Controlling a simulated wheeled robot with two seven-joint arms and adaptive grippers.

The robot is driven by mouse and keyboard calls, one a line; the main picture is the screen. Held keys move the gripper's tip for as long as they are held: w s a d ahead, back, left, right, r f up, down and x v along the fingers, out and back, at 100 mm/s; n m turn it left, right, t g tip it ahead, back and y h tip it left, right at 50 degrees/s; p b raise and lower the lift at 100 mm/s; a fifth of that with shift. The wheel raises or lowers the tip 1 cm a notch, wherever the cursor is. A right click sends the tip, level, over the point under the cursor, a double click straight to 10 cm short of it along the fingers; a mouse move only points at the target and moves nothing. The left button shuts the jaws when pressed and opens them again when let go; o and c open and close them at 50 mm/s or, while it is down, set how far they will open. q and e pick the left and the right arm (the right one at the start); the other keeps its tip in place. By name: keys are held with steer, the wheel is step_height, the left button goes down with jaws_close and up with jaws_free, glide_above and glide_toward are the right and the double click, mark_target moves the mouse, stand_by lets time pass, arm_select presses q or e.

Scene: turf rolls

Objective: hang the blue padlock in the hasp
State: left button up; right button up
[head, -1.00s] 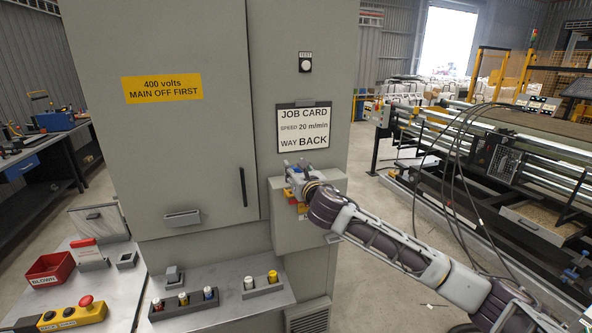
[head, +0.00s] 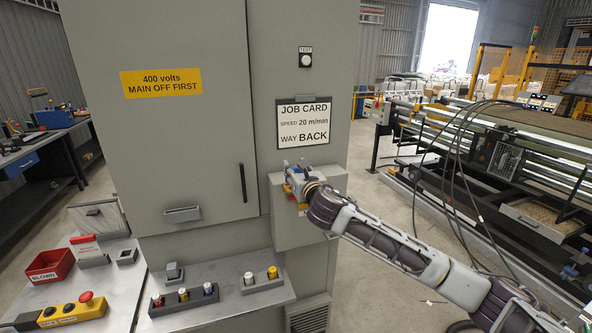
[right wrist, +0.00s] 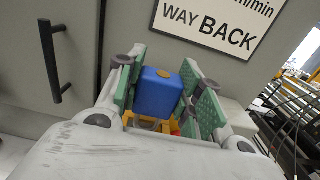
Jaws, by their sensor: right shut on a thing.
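The blue padlock (right wrist: 160,92) sits between the green-padded fingers of my right gripper (right wrist: 168,95), which is shut on it. A yellow round spot shows on its top. Yellow and red parts (right wrist: 150,122) lie just beyond the padlock, low between the fingers; the hasp is not clearly seen there, and I cannot tell whether the shackle is through it. In the head view my right gripper (head: 292,177) is at the front of the grey box (head: 300,232) on the cabinet and hides most of the yellow and red parts. My left gripper is not in view.
The tall grey cabinet (head: 170,140) has a black door handle (head: 243,183) left of my gripper. A job card (head: 305,122) hangs above it. A low shelf below holds fuse-like pieces (head: 184,297). A red bin (head: 47,265) stands at the left.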

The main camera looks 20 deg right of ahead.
steer(key=shift+f+b, duration=0.55)
steer(key=shift+f, duration=0.8)
stand_by(0.4)
steer(key=o, duration=1.1)
steer(key=shift+o, duration=0.2)
steer(key=s, duration=1.2)
steer(key=shift+d, duration=0.2)
steer(key=shift+f, duration=0.1)
